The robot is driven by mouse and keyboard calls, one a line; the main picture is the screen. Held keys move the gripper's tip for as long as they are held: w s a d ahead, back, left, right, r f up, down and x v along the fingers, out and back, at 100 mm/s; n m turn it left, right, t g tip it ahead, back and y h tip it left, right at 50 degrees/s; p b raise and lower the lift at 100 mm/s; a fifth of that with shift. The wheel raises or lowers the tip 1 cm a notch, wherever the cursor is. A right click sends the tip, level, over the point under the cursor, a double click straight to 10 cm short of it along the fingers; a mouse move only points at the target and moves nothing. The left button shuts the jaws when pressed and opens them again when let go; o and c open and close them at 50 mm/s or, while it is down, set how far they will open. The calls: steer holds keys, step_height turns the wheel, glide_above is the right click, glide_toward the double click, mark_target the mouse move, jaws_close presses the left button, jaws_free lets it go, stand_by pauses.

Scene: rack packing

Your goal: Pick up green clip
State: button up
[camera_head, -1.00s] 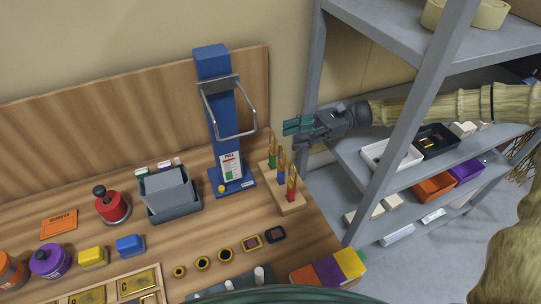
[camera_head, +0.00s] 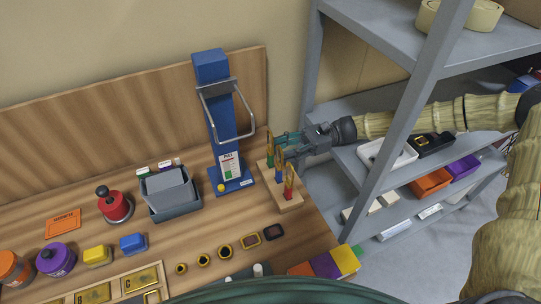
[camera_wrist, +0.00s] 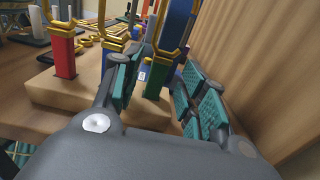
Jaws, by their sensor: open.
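The green clip (camera_head: 270,159) has a gold loop on top and stands upright at the far end of a wooden block (camera_head: 290,204). In the wrist view the green clip (camera_wrist: 157,78) stands between the teal pads of my gripper (camera_wrist: 160,92). My gripper is open, with one finger on each side of the clip. No firm contact is visible. In the head view my gripper (camera_head: 283,144) reaches in from the right at the clip's height and partly hides the area behind it.
A blue press (camera_head: 222,120) stands left of the block. A grey shelf rack (camera_head: 395,140) surrounds my arm on the right.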

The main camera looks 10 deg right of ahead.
mark_target(270, 154)
steer(key=a, duration=0.1)
steer(key=a+p, duration=0.1)
steer(key=a, duration=0.2)
steer(key=shift+s+a+p, duration=0.15)
steer(key=shift+s+p, duration=0.15)
steer(key=shift+s, duration=0.1)
steer(key=c, duration=0.8)
